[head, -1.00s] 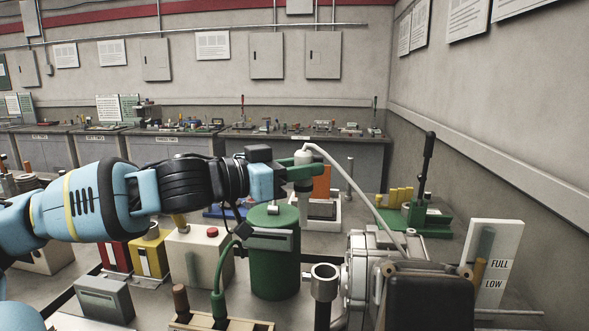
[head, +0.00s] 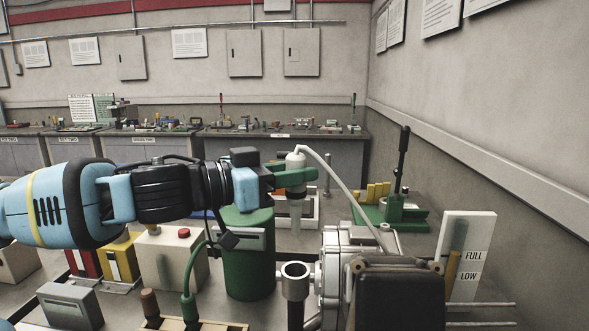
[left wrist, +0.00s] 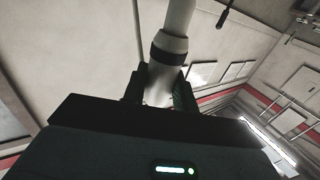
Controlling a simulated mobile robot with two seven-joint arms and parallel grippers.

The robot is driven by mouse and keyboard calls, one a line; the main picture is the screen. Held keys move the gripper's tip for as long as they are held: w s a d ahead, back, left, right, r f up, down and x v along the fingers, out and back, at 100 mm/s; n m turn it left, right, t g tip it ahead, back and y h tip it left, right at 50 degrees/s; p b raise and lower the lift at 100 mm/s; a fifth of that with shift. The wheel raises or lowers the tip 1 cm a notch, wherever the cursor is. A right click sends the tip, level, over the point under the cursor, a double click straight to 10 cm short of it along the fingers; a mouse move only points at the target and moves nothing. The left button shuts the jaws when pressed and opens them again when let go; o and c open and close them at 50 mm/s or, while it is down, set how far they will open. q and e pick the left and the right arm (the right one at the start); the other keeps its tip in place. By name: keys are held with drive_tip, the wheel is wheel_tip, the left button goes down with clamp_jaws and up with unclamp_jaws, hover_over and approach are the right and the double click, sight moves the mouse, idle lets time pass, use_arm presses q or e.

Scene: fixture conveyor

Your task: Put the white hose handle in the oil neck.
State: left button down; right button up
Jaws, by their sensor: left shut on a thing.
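The white hose handle (head: 296,160) is upright in my left gripper (head: 294,178), with its paler nozzle pointing down. The green fingers are shut around it. In the left wrist view the handle (left wrist: 172,45) rises from between the fingers, with a dark band around it. The oil neck (head: 295,271), a grey open-topped tube with a light rim, stands below the handle in the head view. The nozzle tip is clear above the rim in the picture; the depth between them is hard to judge. My right gripper is out of view.
A white hose (head: 345,190) runs from the handle down to the grey metal engine housing (head: 338,255). A green drum (head: 248,265) stands left of the neck. A FULL/LOW board (head: 466,250) and a green lever fixture (head: 395,212) stand at the right.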

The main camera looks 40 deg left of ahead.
sight(294, 235)
use_arm(q)
wheel_tip(294, 235, down, 3)
drive_tip(key=shift+r+b, duration=0.2)
drive_tip(key=shift+b, duration=0.2)
drive_tip(key=shift+f+b, duration=0.45)
drive_tip(key=shift+f, duration=1.5)
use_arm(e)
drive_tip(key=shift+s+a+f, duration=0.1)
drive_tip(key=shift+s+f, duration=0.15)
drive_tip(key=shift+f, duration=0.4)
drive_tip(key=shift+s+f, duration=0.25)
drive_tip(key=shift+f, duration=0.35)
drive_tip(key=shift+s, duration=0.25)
use_arm(q)
drive_tip(key=shift+f+b, duration=0.55)
drive_tip(key=shift+f, duration=0.65)
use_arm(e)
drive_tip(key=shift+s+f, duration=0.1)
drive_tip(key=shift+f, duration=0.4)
